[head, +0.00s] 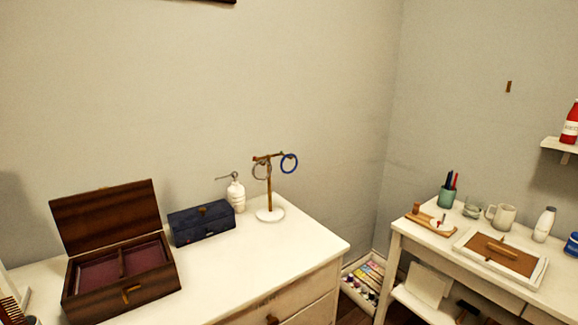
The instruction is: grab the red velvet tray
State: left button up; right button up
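An open dark wooden box (120,293) stands on the white dresser at the lower left, its lid (108,217) tilted up at the back. Inside it is a dark red, velvet-looking lining or tray (147,256), split into two compartments by a wooden divider. Both compartments look empty. I cannot tell whether the red part is separate from the box. Neither of my grippers is in view.
On the dresser top (240,262) are a dark blue box (202,223), a white bottle (236,194) and a stand with rings (269,190). The front right of the top is clear. A white desk (440,250) with several small items stands at the right.

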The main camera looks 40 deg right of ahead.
aim_at(92, 275)
jog(key=i+j+z, duration=0.1)
jog(key=j+z, duration=0.3)
jog(key=i+j+z, duration=0.1)
jog(key=j+z, duration=1.15)
jog(key=k, duration=0.05)
